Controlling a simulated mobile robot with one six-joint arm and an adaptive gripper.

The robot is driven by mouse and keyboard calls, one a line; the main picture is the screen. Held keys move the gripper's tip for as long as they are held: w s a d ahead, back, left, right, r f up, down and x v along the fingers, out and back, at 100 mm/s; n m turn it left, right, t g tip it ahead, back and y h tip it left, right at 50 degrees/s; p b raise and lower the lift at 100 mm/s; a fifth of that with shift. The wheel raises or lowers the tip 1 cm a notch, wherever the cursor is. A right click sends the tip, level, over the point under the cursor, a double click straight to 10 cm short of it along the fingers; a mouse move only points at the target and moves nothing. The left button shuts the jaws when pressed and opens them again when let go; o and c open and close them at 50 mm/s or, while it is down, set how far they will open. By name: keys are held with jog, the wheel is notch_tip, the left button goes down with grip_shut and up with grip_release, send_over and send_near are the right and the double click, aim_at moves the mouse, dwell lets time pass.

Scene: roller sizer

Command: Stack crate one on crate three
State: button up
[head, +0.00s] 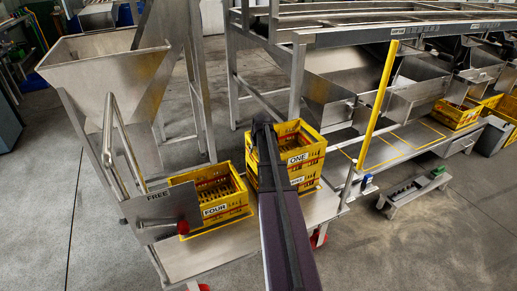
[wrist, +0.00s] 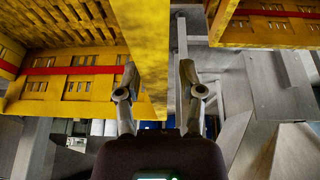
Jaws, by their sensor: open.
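Crate one (head: 309,151), yellow with a label reading ONE, sits on top of a stack in the head view. Below it is another yellow crate (head: 309,177), its label partly hidden by my arm; the visible letters fit THREE. The two look aligned. My gripper is hidden in the head view. In the wrist view my gripper (wrist: 157,84) is open, its fingers apart. A yellow crate wall (wrist: 148,55) stands between or just beyond the fingers; I cannot tell whether they touch it. This crate has a red stripe; its label is not visible.
Crate four (head: 228,210) stands left of the stack on the metal platform (head: 203,252), by a FREE sign (head: 160,208). Another yellow crate (wrist: 265,28) shows at the upper right of the wrist view. A steel hopper (head: 105,75) and a yellow post (head: 377,105) flank the stack.

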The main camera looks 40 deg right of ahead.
jog(key=shift+p+v, duration=5.45)
jog(key=shift+v, duration=0.55)
jog(key=shift+a+r, duration=0.1)
jog(key=shift+w, duration=0.1)
jog(key=s+a+f+n+g+y, duration=0.1)
jog(key=s+a+g, duration=0.1)
jog(key=a, duration=2)
jog(key=s+a+g, duration=0.1)
jog(key=s+a, duration=0.4)
jog(key=a, duration=0.4)
jog(key=s+a+n+g, duration=0.1)
jog(key=s+a, duration=0.4)
jog(key=a, duration=0.4)
jog(key=shift+s+a+f+n, duration=0.2)
jog(key=shift+a+f+n, duration=0.05)
jog(key=shift+a+n, duration=0.1)
jog(key=shift+d, duration=0.15)
